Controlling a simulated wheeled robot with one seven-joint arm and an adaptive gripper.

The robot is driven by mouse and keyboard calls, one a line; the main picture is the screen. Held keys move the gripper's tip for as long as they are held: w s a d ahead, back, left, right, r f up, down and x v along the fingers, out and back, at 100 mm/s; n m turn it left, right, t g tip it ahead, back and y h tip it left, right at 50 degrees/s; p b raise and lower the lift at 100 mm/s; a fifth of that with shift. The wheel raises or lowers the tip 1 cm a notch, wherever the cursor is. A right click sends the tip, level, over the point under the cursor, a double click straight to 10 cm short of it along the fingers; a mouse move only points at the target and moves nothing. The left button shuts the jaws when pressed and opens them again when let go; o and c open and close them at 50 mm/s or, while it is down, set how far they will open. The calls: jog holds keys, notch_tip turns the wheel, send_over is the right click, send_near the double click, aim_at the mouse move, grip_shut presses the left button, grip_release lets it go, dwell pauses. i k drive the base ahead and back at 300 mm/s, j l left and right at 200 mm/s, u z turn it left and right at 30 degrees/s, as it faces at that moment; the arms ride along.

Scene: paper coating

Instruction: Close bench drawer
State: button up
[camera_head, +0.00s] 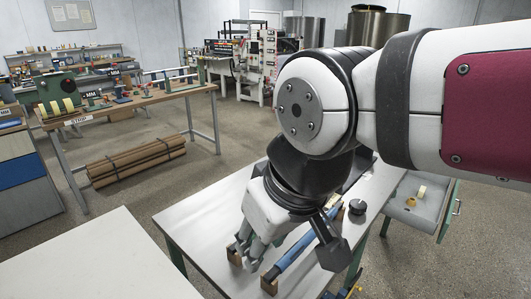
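The bench drawer (411,206) sticks out open from the right side of the grey-topped bench (203,215). Its green front (447,212) has a metal handle (457,207) on the outer face. A pale roll (421,191) and a small yellow ring (411,202) lie inside. My gripper (248,250) points down over the bench top, left of the drawer and well apart from it. My arm and wrist hide part of the bench. The fingertips are small and partly hidden, so I cannot tell how far apart they are.
A blue bar (292,247) rests on wooden blocks beside my gripper. A dark round weight (357,207) stands near the bench's right edge. A pale tabletop (95,262) fills the front left. Open floor (492,235) lies right of the drawer.

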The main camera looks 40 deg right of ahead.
aim_at(426, 217)
jog(key=l+z, duration=0.3)
jog(key=z, duration=0.15)
jog(key=k+l+z, duration=0.1)
jog(key=l+z, duration=0.2)
jog(key=z, duration=0.15)
jog(key=l+z, duration=0.3)
jog(key=z, duration=0.15)
jog(key=i+l, duration=0.1)
jog(key=l, duration=0.25)
jog(key=l+z, duration=0.15)
jog(key=l, duration=0.2)
jog(key=i+l, duration=0.15)
jog(key=l, duration=0.2)
jog(key=i+l+z, duration=0.1)
jog(key=l, duration=0.25)
